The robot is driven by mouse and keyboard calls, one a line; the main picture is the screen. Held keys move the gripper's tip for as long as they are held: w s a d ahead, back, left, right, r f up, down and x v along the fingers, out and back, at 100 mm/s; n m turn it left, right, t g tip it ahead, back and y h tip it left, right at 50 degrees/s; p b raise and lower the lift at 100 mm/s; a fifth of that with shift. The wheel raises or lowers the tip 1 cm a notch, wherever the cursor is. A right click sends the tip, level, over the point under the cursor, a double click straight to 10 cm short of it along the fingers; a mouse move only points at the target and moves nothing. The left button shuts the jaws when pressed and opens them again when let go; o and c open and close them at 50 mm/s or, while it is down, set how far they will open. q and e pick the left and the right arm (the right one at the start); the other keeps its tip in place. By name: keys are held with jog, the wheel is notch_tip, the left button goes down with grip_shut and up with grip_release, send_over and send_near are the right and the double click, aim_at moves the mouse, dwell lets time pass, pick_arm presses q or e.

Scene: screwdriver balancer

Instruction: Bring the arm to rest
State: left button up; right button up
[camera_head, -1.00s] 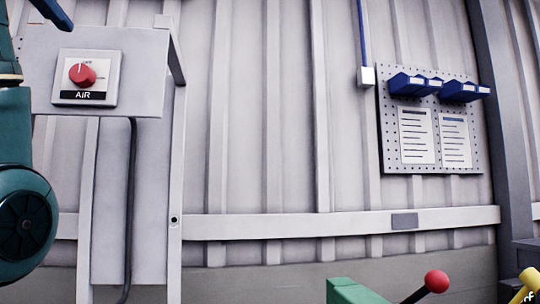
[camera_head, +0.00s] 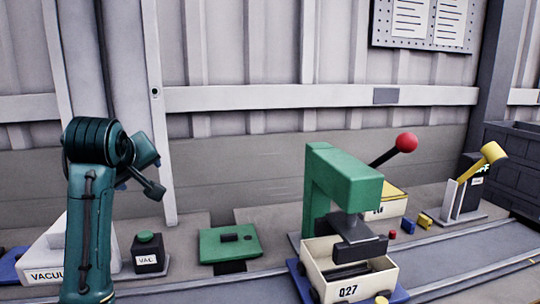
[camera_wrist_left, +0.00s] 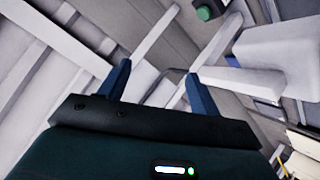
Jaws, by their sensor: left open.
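My left arm (camera_head: 90,215) stands up at the left of the head view, dark teal, bent at a round joint near the top. Its wrist end points to the right and down. In the left wrist view my left gripper (camera_wrist_left: 158,70) shows two blue fingers spread apart with nothing between them. The gripper is clear of the bench objects. My right gripper is in neither view.
On the bench are a green press (camera_head: 340,180) with a red-knobbed lever, a cream bin (camera_head: 350,290) marked 027, a green plate (camera_head: 230,243), a VAC button box (camera_head: 149,255) and a yellow-handled device (camera_head: 475,180). The wall behind is ribbed.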

pick_arm(q)
jog(key=s+d+f+m+g, duration=0.15)
jog(key=s+f, duration=0.25)
jog(key=f, duration=0.5)
jog(key=s+f+m+g+h, duration=0.15)
jog(key=s+f, duration=0.25)
jog(key=f, duration=0.5)
jog(key=s+d+f+m+g, duration=0.1)
jog(key=s+f+m, duration=0.25)
jog(key=f, duration=0.45)
jog(key=s+d+f+m+g+h, duration=0.15)
jog(key=s+f, duration=0.45)
jog(key=s, duration=0.6)
jog(key=s+d+f+m+g, duration=0.1)
jog(key=s+f+m+g, duration=0.15)
jog(key=s+f, duration=0.7)
jog(key=w+d+r+m+t+h+p, duration=0.1)
jog(key=w+d+t+h+p, duration=0.2)
jog(key=d+t+p, duration=0.2)
jog(key=shift+w+d+t, duration=0.35)
jog(key=shift+d+t, duration=0.55)
jog(key=shift+t, duration=0.2)
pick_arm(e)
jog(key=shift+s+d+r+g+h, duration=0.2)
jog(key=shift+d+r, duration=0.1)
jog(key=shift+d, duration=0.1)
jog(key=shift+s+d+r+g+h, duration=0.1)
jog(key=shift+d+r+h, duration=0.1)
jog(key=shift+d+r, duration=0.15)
